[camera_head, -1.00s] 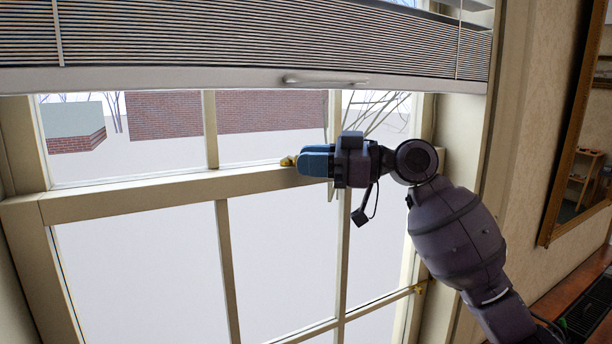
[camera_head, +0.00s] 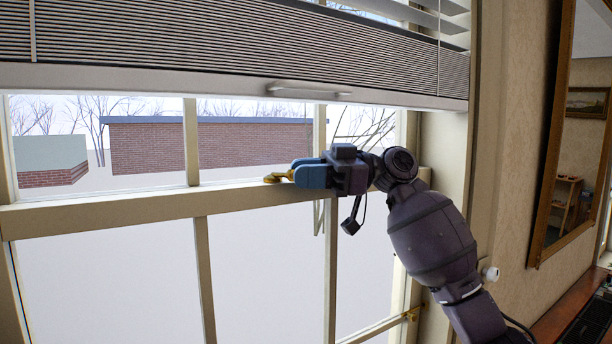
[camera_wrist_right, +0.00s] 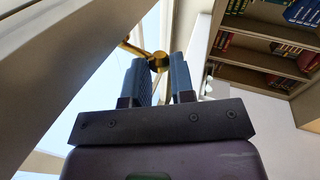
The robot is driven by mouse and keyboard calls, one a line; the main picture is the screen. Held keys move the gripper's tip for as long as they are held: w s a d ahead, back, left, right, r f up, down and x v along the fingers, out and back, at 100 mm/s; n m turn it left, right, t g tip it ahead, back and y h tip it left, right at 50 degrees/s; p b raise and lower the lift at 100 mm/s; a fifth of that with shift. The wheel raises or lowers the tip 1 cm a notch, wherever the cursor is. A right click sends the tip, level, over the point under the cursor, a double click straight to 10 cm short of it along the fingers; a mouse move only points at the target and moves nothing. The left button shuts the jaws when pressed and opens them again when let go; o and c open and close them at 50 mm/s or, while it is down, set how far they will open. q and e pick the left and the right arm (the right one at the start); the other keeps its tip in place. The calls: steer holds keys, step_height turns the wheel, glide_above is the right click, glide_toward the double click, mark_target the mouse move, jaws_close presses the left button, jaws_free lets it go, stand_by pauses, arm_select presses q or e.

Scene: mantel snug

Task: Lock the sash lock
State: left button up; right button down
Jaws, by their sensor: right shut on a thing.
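The brass sash lock (camera_head: 279,177) sits on the window's meeting rail (camera_head: 120,209) in the head view, partly hidden by my right gripper. My right gripper (camera_head: 297,173) comes from the right along the rail, its blue fingers at the lock. In the right wrist view the brass lock (camera_wrist_right: 158,60) shows a rounded end at the fingertips, with an arm reaching up and left. The right gripper (camera_wrist_right: 160,70) is shut on the lock's brass part there. The exact angle of the lock's lever is hard to tell. My left gripper is not in view.
A lowered blind (camera_head: 200,50) with a handle (camera_head: 308,89) hangs just above my right arm. A framed mirror (camera_head: 570,130) is on the wall to the right. A shelf with books (camera_wrist_right: 280,50) shows in the wrist view. Free room lies in front of the lower panes.

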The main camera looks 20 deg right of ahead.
steer(key=c, duration=1.2)
jaws_free()
steer(key=shift+w, duration=0.1)
steer(key=shift+c, duration=0.2)
steer(key=shift+o, duration=1.1)
steer(key=shift+w+a, duration=0.1)
steer(key=shift+a, duration=0.1)
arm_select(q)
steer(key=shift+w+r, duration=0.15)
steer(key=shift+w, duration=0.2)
arm_select(e)
steer(key=shift+o, duration=0.2)
steer(key=shift+d, duration=0.2)
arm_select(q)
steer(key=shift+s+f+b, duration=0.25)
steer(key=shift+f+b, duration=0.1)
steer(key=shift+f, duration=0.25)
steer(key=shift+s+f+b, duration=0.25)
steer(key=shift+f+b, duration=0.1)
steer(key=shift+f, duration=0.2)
arm_select(e)
steer(key=s+d, duration=0.1)
steer(key=d, duration=0.9)
steer(key=shift+s+d, duration=0.25)
